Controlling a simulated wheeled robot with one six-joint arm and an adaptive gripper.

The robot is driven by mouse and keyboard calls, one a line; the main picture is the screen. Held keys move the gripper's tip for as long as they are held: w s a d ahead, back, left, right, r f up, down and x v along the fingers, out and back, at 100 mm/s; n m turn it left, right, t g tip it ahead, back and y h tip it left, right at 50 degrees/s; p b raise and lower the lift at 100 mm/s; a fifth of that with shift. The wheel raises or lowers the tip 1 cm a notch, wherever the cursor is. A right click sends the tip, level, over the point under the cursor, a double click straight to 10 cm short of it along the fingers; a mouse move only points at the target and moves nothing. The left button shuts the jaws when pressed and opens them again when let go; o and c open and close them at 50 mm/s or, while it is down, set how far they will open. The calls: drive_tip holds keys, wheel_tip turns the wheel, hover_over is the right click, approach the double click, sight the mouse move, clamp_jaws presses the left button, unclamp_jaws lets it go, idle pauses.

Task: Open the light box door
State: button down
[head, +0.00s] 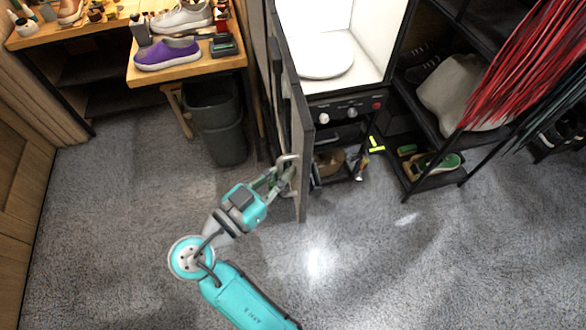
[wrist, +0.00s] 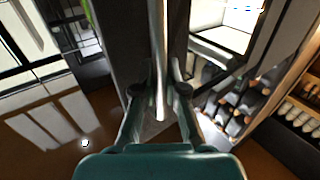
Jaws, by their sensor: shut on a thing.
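The light box door (head: 303,150) is a tall dark panel that stands swung open, seen nearly edge-on in the head view. The lit white interior of the light box (head: 355,40) shows to its right, with a round white turntable (head: 325,56) inside. My gripper (head: 286,172) is at the lower part of the door, shut on its handle. In the wrist view my gripper (wrist: 160,108) has its fingers on both sides of the pale vertical handle bar (wrist: 158,60). The exact finger contact is hard to make out.
A grey bin (head: 217,125) stands left of the door, beside a wooden table (head: 187,68) with a purple shoe (head: 168,54). A black shelf rack (head: 432,185) stands at the right. The carpet (head: 400,270) in front is clear.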

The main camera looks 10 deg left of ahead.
drive_tip(key=shift+s+a+f, duration=0.1)
drive_tip(key=shift+f, duration=0.05)
drive_tip(key=c, duration=1.2)
unclamp_jaws()
